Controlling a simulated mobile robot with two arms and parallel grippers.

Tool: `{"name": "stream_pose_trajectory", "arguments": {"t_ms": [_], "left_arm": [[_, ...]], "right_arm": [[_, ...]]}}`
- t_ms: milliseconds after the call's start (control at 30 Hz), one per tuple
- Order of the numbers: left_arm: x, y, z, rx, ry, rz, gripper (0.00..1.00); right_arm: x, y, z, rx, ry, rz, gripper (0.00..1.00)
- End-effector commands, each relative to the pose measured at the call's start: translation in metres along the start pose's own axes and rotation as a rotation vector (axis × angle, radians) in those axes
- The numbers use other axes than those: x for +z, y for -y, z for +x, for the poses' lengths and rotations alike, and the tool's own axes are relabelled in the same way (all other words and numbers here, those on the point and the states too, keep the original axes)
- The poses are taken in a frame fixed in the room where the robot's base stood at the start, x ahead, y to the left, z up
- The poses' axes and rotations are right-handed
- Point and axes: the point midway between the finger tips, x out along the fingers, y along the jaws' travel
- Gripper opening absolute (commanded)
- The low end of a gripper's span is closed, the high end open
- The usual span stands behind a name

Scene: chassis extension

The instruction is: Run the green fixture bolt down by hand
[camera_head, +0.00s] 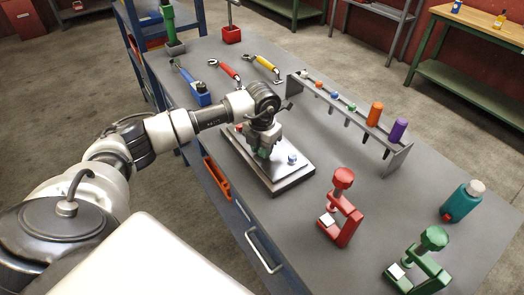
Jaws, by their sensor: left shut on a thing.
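The fixture (290,183), a grey plate on a thicker base, lies on the workbench near the middle of the view. My left gripper (265,150) points down over the plate and is shut on the green fixture bolt, which is mostly hidden by the fingers. A small red bolt head (239,127) shows at the plate's far left edge. How deep the green bolt sits cannot be told. My right gripper is not in view.
A rack (347,110) holding several coloured tools stands right of the fixture. Red (341,215) and green (418,268) clamps and a teal bottle (461,203) stand nearer the right. Wrenches (228,70) lie behind. The grey bench top (290,225) is bare before the fixture.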

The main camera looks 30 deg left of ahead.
Motion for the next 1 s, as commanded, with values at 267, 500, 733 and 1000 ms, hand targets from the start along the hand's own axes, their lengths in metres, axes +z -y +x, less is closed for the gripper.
{"name": "stream_pose_trajectory", "arguments": {"t_ms": [267,500,733,1000], "left_arm": [[0.001,-0.001,0.002,0.002,0.003,0.263,0.03],[0.001,-0.001,0.002,0.003,0.005,0.491,0.03],[0.001,-0.001,0.001,0.003,0.005,0.71,0.03],[0.001,-0.001,0.001,0.004,0.005,0.965,0.03]], "right_arm": [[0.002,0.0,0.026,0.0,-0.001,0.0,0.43],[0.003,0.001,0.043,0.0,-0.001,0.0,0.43],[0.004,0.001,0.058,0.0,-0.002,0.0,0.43],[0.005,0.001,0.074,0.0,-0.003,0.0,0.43]]}}
